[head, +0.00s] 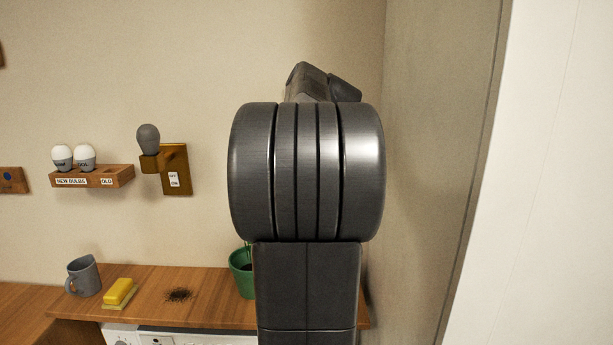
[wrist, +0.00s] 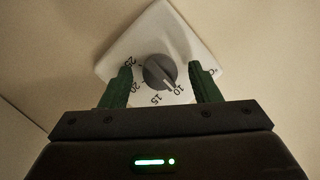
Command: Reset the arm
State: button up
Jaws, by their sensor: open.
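My gripper (wrist: 161,85) shows in the wrist view with its two green fingers apart and nothing between them. Beyond the fingertips is a white thermostat plate (wrist: 150,30) with a grey round knob (wrist: 159,71) and numbers around it, including 10, 15, 20 and 25. The knob appears between the fingertips in the picture; I cannot tell how far off it is. In the head view my own arm fills the middle and hides my gripper and the thermostat.
A wooden counter (head: 215,309) holds a grey mug (head: 83,276), a yellow sponge (head: 118,291), a dark spill (head: 179,295) and a green pot (head: 241,273). On the wall are a bulb rack (head: 93,176) with two white bulbs and a wooden socket mount (head: 176,169) with a grey bulb (head: 148,138).

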jog(key=shift+s+f+m+t+y+b, duration=0.15)
jog(key=shift+m+t+b, duration=0.6)
jog(key=shift+m, duration=2)
jog(key=shift+w+f+m+t+y+b, duration=0.15)
jog(key=shift+m+t+b, duration=0.6)
jog(key=shift+m, duration=2.05)
jog(key=shift+s+f+m+t+b, duration=0.15)
jog(key=shift+m+t+b, duration=0.6)
jog(key=shift+m, duration=2)
jog(key=shift+t+p, duration=0.25)
jog(key=shift+p, duration=0.05)
jog(key=shift+a+r, duration=0.1)
